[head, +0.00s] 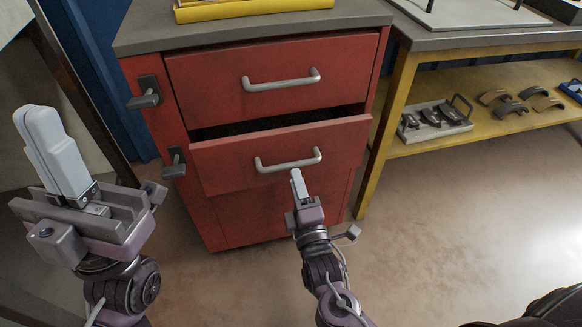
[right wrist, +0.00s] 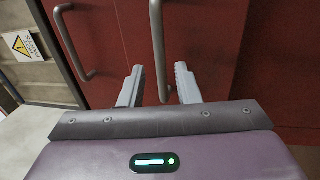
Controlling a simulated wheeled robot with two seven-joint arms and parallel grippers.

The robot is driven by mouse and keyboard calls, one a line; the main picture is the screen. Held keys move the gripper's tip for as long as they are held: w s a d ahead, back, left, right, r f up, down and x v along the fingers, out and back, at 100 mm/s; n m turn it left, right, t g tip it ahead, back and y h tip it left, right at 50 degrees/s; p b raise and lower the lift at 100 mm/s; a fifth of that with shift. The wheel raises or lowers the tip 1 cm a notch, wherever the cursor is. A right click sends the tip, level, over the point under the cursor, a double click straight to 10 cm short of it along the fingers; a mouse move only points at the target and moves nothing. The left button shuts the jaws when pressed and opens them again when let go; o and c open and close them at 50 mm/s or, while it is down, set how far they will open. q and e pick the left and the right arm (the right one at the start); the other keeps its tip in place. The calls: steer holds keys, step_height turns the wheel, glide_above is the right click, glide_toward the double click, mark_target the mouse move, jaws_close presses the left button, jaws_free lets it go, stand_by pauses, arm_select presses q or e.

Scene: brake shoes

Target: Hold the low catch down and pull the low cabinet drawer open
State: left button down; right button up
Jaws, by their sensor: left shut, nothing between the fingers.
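The low drawer (head: 230,166) of the red cabinet stands partly open, with a dark gap above its front. Its grey bar handle (head: 288,164) also shows in the right wrist view (right wrist: 158,45). My right gripper (head: 297,176) is just below this handle. Its fingers (right wrist: 158,88) are open and apart, with one end of the handle between them, not clamped. The low catch (head: 175,162) is a dark lever on the cabinet's left edge; nothing touches it. My left gripper (head: 45,115) is shut and empty, raised to the left, clear of the catch.
The high drawer (head: 215,82) is shut, with its handle (head: 282,80) and high catch (head: 145,92) above. A yellow tray (head: 240,8) lies on the cabinet top. A yellow-framed bench (head: 395,120) with brake shoes on its shelf stands right. Floor in front is clear.

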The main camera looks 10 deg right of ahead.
mark_target(291, 163)
steer(key=shift+w+r+b, duration=0.25)
steer(key=shift+w+b, duration=0.1)
steer(key=shift+w, duration=1)
steer(key=shift+w+r+b, duration=0.2)
steer(key=shift+w+b, duration=0.15)
steer(key=shift+w, duration=1)
jaws_close()
